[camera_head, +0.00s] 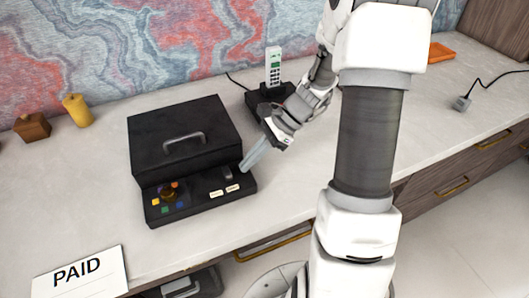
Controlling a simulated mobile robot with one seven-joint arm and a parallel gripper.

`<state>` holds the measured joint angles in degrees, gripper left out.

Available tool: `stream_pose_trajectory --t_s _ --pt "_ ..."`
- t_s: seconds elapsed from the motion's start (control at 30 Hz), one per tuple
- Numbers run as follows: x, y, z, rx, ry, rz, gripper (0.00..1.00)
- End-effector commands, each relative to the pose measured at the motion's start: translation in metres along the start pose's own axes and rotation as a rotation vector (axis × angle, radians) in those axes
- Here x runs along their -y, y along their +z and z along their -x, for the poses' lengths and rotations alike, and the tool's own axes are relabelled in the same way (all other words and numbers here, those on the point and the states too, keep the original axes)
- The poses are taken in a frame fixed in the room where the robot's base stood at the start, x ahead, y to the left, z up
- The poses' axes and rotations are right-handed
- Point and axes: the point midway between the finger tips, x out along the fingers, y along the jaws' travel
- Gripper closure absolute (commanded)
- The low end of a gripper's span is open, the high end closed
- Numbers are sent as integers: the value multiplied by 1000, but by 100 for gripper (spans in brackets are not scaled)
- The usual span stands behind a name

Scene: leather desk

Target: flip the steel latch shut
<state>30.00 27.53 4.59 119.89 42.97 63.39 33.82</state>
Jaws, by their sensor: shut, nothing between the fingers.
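A black box-shaped device (150,200) sits on the pale desk, with a raised rear part and a lower front panel. A grey metal handle-like piece (184,138) lies on its sloping top; I cannot tell whether this is the steel latch. A small dark grey piece (228,173) sits at the right of the front panel. My gripper (246,167) is shut and empty, its fingers pointing down-left at the device's right side, close to that small piece. I cannot tell whether the fingers touch the device.
A cordless phone (273,68) stands in a dark base behind my gripper. A yellow cylinder (77,110) and a brown wooden block (32,127) are at the left. A PAID card (80,285) is at the front left. A cable plug (462,103) and an orange item (440,52) lie right.

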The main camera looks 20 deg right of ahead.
Motion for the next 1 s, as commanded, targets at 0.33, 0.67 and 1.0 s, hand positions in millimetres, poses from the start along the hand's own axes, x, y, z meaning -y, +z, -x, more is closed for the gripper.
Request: stream_pose_trajectory --t_s 0.33,0.67,1.0 --pt "0 14 -13 0 -1 -2 100" --pt "0 19 -17 1 2 0 100" --pt "0 47 -46 0 1 -2 100"
